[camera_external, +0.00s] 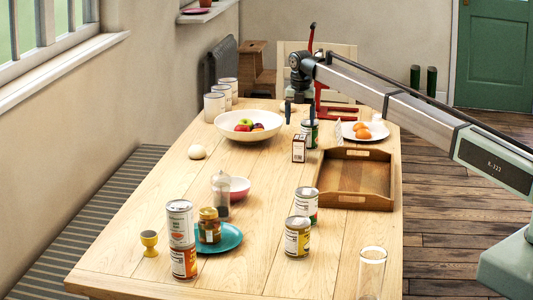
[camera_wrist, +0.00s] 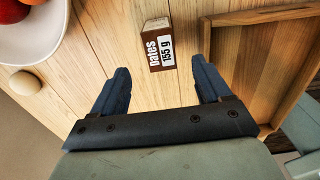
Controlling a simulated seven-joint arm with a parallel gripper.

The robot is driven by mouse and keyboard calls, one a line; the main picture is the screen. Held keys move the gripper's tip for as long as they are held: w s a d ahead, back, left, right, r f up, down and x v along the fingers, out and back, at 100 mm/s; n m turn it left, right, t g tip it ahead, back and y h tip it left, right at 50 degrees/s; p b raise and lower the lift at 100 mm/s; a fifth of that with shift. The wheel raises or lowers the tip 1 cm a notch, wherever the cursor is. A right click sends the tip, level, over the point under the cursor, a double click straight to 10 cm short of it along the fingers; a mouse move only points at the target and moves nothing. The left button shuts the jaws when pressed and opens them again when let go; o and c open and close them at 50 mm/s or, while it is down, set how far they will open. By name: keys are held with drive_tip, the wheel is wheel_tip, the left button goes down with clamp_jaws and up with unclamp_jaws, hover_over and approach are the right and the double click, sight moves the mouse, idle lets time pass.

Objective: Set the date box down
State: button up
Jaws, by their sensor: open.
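The date box (camera_external: 299,149), a small brown and white carton, stands on the wooden table just left of the wooden tray. In the wrist view the date box (camera_wrist: 158,44) shows its "Dates 155 g" label beyond and between my fingertips. My gripper (camera_external: 299,112) is above the table near the box, and its two dark fingers are apart. In the wrist view my gripper (camera_wrist: 160,75) is open and empty, and the fingers do not appear to touch the box. The box's underside is hidden.
The wooden tray (camera_external: 355,201) is right of the box. A white fruit bowl (camera_external: 222,127) is to its left, and a can (camera_external: 310,134) stands close behind. A plate with eggs (camera_external: 380,132) lies at the back right. Bare table lies in front of the box.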

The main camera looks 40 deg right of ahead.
drive_tip(key=shift+r, duration=1.1)
